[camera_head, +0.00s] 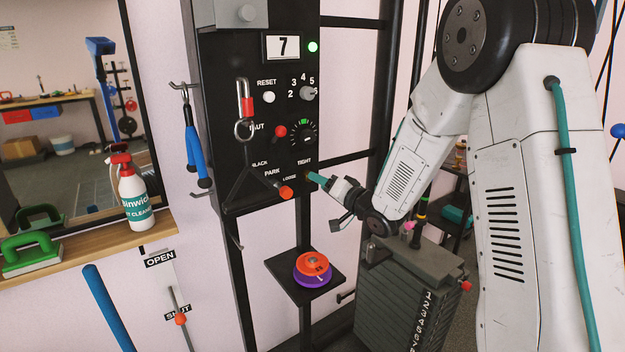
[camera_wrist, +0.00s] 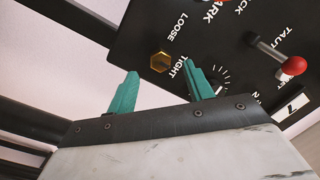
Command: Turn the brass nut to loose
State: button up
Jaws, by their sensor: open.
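The brass nut (camera_wrist: 160,62) is a small hexagonal head near the edge of the black panel in the wrist view, between the words LOOSE and TIGHT. I cannot tell which word it is turned to. My gripper (camera_wrist: 160,70) has two teal fingers spread apart, one to each side of the nut in the picture. The fingers look short of the nut, with nothing between them. In the head view my gripper (camera_head: 317,179) points at the panel's lower right, beside the TIGHT label, and the nut cannot be made out there.
The black panel (camera_head: 225,150) also carries a red-ended lever (camera_head: 285,192), a red knob (camera_head: 280,131), a dial (camera_head: 303,139) and a hanging clip (camera_head: 244,105). Below is a shelf with orange and purple discs (camera_head: 313,268). A grey weight stack (camera_head: 400,310) stands right, under my arm.

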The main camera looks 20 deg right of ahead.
jog(key=shift+x, duration=2.2)
jog(key=c, duration=1)
jog(key=shift+o, duration=0.2)
jog(key=shift+n, duration=0.3)
jog(key=shift+r+n+h, duration=0.1)
jog(key=shift+n+h, duration=0.45)
jog(key=shift+n, duration=3.5)
jog(key=shift+n+h, duration=0.55)
jog(key=shift+n, duration=3.5)
